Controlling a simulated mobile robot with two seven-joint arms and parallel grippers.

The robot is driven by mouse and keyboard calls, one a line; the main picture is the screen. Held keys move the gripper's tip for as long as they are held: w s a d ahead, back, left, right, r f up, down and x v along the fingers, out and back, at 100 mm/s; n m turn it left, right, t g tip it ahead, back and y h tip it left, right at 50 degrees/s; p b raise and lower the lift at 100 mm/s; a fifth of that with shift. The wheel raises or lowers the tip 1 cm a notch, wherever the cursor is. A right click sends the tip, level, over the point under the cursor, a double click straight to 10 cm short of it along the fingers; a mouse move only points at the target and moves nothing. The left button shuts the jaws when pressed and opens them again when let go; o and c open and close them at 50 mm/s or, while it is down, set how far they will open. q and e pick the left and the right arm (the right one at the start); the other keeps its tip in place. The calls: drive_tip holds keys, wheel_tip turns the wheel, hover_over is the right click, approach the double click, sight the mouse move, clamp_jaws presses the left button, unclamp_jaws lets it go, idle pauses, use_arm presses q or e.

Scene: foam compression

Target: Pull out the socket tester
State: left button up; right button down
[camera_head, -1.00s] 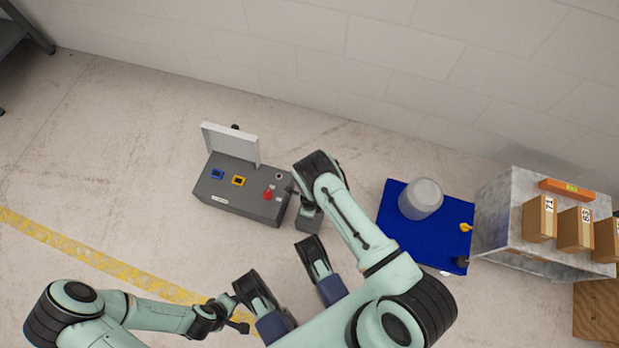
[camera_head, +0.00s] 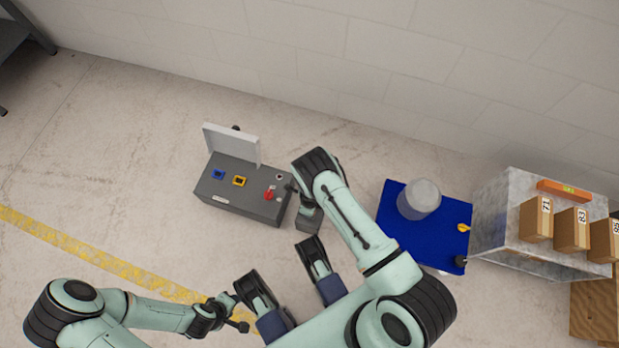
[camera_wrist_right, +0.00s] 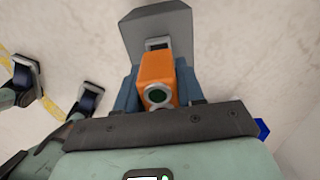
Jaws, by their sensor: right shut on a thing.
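The socket tester (camera_wrist_right: 157,68) is an orange block with a round green-centred end facing the right wrist camera. My right gripper (camera_wrist_right: 157,80) is shut on it, a blue finger on each side. Beyond it is a grey box (camera_wrist_right: 178,28) with a dark framed socket (camera_wrist_right: 158,43); I cannot tell whether the tester is still seated in it. In the head view the small grey box (camera_head: 308,219) stands below my right wrist, and the arm hides the tester. My left gripper (camera_head: 236,326) is low, well away; its fingers are too small to judge.
A grey control box (camera_head: 238,202) with an open pale lid, blue and yellow sockets and a red knob stands just left of my right wrist. A blue platform (camera_head: 400,235) bearing a grey cylinder (camera_head: 419,198) and a stone-like block with boxes (camera_head: 560,245) stand right.

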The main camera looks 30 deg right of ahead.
drive_tip(key=shift+r+p, duration=0.9)
drive_tip(key=shift+r, duration=0.9)
